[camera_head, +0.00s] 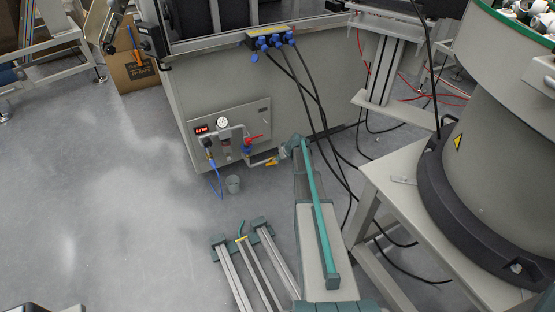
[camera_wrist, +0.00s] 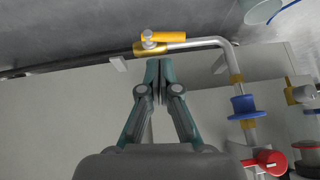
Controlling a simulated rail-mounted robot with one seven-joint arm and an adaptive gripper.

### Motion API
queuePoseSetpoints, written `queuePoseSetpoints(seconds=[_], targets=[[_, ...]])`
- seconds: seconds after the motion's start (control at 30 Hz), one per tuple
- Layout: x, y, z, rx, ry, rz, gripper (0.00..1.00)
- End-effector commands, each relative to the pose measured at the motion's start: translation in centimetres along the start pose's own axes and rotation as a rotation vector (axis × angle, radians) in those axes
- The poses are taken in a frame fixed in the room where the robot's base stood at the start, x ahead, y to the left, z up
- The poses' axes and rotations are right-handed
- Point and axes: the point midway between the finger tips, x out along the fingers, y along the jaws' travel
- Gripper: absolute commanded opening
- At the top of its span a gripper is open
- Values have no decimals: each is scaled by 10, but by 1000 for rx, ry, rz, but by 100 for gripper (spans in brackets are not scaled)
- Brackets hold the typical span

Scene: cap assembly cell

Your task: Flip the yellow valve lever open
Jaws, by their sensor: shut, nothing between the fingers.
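The yellow valve lever (camera_wrist: 163,37) lies roughly in line with the end of a silver pipe (camera_wrist: 205,42) in the wrist view. It is small beside the panel in the head view (camera_head: 271,162). My gripper (camera_wrist: 158,66) is shut and empty, its teal fingertips together. In the wrist picture the tips sit just below the lever, with a small gap; I cannot tell the depth between them. In the head view my gripper (camera_head: 284,154) is at the right of the lever, at the end of my arm.
A red valve handle (camera_wrist: 270,161) and a blue fitting (camera_wrist: 244,106) sit on the piping. The panel (camera_head: 258,112) carries a gauge (camera_head: 222,122). Black cables (camera_head: 318,120) hang near my arm. Open floor lies left.

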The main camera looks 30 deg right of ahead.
Motion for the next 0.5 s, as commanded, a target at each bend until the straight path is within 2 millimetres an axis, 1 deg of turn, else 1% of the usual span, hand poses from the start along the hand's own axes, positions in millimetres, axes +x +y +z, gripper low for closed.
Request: queuePoseSetpoints(seconds=[0.03,0.1,0.2,0.33,0.5], targets=[[-18,-1,-1,0,2,1,0],[-31,0,-1,0,2,1,0],[-47,1,0,1,1,1,0],[-58,2,0,1,1,0,0],[-61,3,0,0,1,0,0]])
